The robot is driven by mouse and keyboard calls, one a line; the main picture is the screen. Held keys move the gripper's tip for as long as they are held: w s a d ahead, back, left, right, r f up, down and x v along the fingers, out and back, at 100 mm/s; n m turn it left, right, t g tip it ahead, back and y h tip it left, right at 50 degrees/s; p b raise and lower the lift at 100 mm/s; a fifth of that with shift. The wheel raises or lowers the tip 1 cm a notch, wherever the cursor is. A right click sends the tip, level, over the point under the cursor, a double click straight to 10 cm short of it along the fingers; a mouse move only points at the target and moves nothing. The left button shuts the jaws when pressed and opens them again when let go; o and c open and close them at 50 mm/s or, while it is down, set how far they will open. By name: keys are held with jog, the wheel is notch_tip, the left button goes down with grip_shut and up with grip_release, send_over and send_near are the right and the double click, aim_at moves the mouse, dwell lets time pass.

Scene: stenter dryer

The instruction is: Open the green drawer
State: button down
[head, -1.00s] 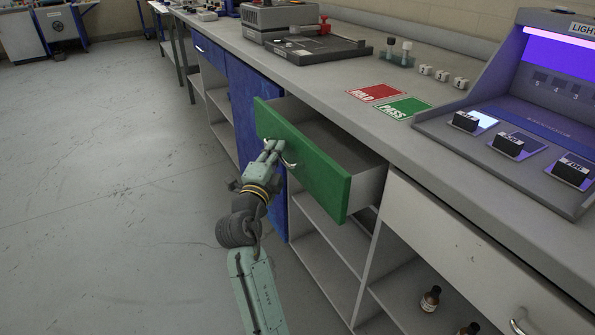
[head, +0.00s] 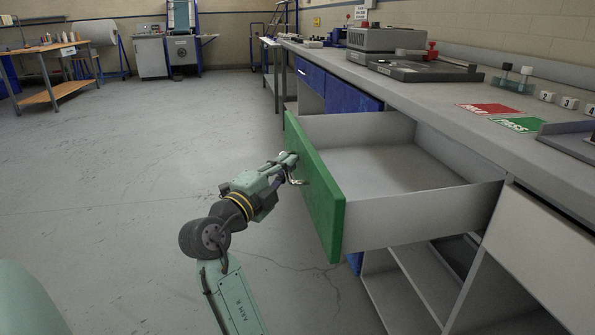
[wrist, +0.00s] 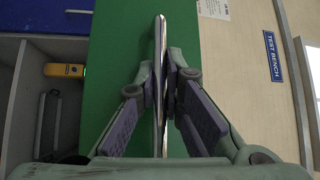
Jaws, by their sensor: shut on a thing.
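The green drawer (head: 316,196) stands well out from the bench, and its empty grey inside (head: 390,170) shows in the head view. My gripper (head: 292,168) is at the drawer's front, shut on the metal handle (head: 297,180). In the wrist view, the handle (wrist: 160,60) runs upright between the two fingers of my gripper (wrist: 163,95), with the green front behind it. The finger pads lie close on both sides of the handle.
The bench top (head: 440,110) carries a grey device (head: 386,38), a red card (head: 490,108) and a green card (head: 520,124). Open shelves (head: 425,275) lie below the drawer. A blue cabinet door (head: 350,97) is beyond it. The floor (head: 120,200) to the left is clear.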

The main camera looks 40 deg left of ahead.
jog(key=c, duration=1.7)
grip_release()
jog(key=s, duration=0.5)
jog(key=s+d+f, duration=0.1)
jog(key=s, duration=0.1)
jog(key=shift+s, duration=0.25)
